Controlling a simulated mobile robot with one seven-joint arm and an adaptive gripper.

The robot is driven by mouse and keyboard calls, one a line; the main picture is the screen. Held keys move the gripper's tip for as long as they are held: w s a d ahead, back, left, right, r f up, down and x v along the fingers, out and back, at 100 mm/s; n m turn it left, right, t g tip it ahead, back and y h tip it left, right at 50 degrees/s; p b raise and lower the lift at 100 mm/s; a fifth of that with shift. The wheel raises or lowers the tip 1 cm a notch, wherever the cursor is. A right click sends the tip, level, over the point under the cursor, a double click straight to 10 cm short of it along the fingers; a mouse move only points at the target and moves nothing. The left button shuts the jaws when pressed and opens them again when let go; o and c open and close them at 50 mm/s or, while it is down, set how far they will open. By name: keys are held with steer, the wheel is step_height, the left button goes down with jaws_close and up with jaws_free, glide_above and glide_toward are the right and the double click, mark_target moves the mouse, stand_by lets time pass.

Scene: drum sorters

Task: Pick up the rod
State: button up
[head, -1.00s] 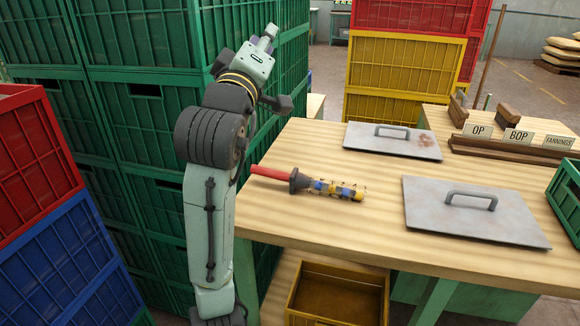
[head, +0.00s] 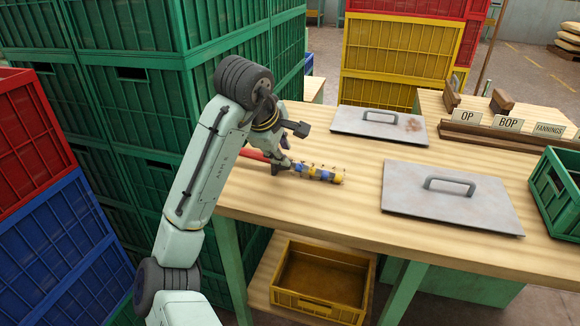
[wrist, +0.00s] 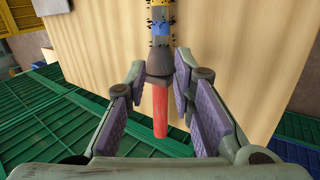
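The rod lies on the wooden table near its left edge. In the head view its spiked blue and yellow end (head: 322,173) points right, and its red handle (head: 254,155) is partly hidden by my arm. In the wrist view the red handle (wrist: 160,110) and dark collar (wrist: 160,68) lie between my fingers. My gripper (wrist: 158,78) is open, with purple pads on either side of the rod and a gap on both sides. In the head view my gripper (head: 283,160) is over the handle and collar, partly hidden by the arm.
Two grey metal lids with handles, one at the back (head: 380,124) and one nearer (head: 450,197), lie right of the rod. A green crate (head: 558,190) is at the table's right. Stacked green crates (head: 130,90) stand close left. A yellow bin (head: 318,280) is below the table.

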steer(key=shift+p+x, duration=0.5)
steer(key=shift+x, duration=3.05)
steer(key=shift+d, duration=0.15)
steer(key=shift+c, duration=0.4)
jaws_close()
